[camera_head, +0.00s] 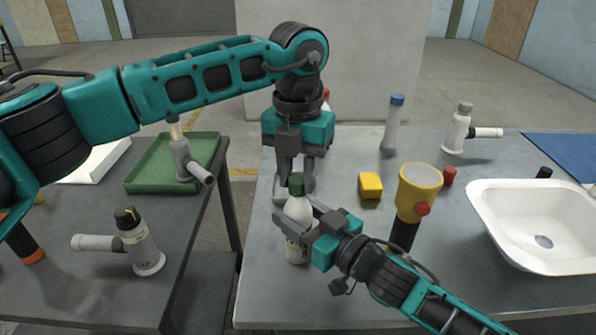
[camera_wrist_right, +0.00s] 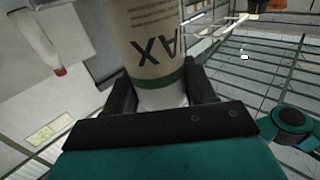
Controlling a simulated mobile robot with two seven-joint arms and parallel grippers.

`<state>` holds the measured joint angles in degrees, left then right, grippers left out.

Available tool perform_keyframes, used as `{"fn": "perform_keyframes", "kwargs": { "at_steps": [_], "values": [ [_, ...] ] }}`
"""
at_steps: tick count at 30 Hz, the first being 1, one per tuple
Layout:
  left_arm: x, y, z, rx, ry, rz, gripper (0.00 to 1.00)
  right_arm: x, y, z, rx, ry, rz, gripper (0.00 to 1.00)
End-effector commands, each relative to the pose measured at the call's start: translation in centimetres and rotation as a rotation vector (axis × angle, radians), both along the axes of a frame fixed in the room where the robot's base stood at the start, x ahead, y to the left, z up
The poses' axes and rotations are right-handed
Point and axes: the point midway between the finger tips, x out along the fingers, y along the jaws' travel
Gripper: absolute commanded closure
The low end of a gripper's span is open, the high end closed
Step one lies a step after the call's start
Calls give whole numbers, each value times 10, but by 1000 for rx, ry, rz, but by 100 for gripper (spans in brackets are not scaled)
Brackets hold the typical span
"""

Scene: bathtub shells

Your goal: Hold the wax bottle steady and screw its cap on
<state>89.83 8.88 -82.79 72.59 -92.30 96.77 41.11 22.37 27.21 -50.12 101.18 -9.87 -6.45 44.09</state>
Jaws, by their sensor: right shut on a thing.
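The wax bottle (camera_head: 298,211), cream with a green cap (camera_head: 296,182) on top, stands upright near the left edge of the grey table. My right gripper (camera_head: 297,218) is shut on its body. In the right wrist view the bottle (camera_wrist_right: 152,45) sits between my right gripper's fingers (camera_wrist_right: 160,92), with "AX" on its label upside down and a green band. My left gripper (camera_head: 296,184) points straight down over the bottle, its fingers on either side of the cap. Whether they press on the cap is not clear. The cap's thread and seating are hidden.
A yellow block (camera_head: 370,186), a yellow-topped torch-like thing (camera_head: 419,185) and a red cap (camera_head: 449,176) stand right of the bottle. A white basin (camera_head: 490,205) is at right. A gap separates the left table.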

Motion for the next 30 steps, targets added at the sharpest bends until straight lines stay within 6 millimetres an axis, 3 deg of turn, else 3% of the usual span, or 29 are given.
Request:
{"fn": "perform_keyframes", "kwargs": {
  "at_steps": [9, 16, 27, 30],
  "values": [
    [0, 0, 0, 0, 0, 0, 99, 0, 0, -1, -3, 1, -1, 100],
    [0, 0, 0, 1, -1, -55, 100, 0, 0, -1, -3, 1, -1, 100],
    [0, 0, 0, 2, -2, -672, 100, 0, 0, -1, -3, 1, -1, 100],
    [0, 0, 0, 2, -2, -725, 100, 0, 0, -2, -3, 1, -1, 100]
  ]
}}
